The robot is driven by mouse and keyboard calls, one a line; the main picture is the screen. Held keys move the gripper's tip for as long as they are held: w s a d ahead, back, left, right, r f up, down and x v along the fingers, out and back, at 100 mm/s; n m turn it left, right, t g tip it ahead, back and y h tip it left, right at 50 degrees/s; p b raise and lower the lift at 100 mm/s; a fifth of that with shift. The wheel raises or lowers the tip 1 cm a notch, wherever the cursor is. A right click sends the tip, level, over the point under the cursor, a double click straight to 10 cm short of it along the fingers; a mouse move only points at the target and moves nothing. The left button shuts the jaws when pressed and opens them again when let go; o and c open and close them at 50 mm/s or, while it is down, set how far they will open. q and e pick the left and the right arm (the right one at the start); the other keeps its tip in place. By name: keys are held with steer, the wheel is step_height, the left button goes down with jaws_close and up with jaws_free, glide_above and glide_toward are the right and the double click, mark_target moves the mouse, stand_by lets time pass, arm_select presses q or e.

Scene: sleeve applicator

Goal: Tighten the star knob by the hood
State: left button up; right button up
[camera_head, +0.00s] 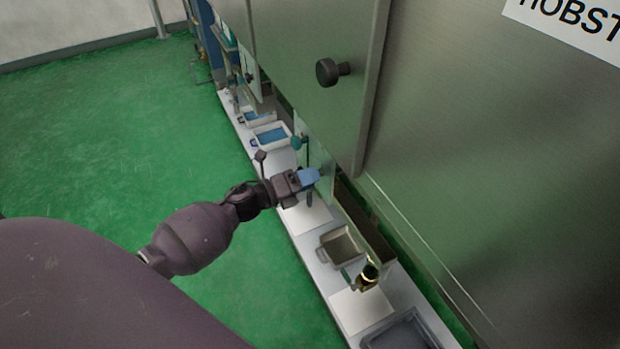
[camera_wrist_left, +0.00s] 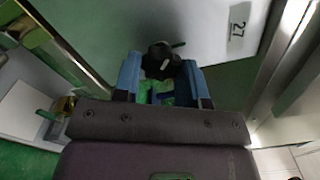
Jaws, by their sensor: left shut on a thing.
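My left gripper (camera_head: 312,176) reaches in from the left at the machine's lower side, its blue fingers against a small panel there. In the left wrist view the blue fingers (camera_wrist_left: 162,84) stand either side of a black lobed star knob (camera_wrist_left: 160,58), shut on it. The knob sits by a pale panel marked 27 (camera_wrist_left: 225,30). In the head view the fingers hide this knob. The steel hood (camera_head: 480,170) fills the right of the head view. My right gripper is not in view.
A round black knob (camera_head: 328,72) sticks out from the hood's door above. A white ledge (camera_head: 310,240) below carries trays, including a beige one (camera_head: 338,246). Green floor (camera_head: 120,130) is clear at left.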

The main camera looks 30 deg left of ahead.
arm_select(q)
steer(key=shift+a+f+m+b, duration=0.1)
steer(key=shift+m+b, duration=0.95)
steer(key=shift+m, duration=1.4)
steer(key=shift+f+m+b, duration=0.1)
steer(key=shift+m+b, duration=0.9)
steer(key=shift+m, duration=1.45)
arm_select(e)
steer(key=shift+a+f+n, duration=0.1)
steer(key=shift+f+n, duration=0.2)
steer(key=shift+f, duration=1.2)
arm_select(q)
steer(key=shift+r, duration=0.1)
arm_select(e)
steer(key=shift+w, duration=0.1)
arm_select(q)
steer(key=o, duration=0.9)
steer(key=v, duration=1)
steer(key=shift+s+a, duration=0.2)
steer(key=shift+s, duration=0.15)
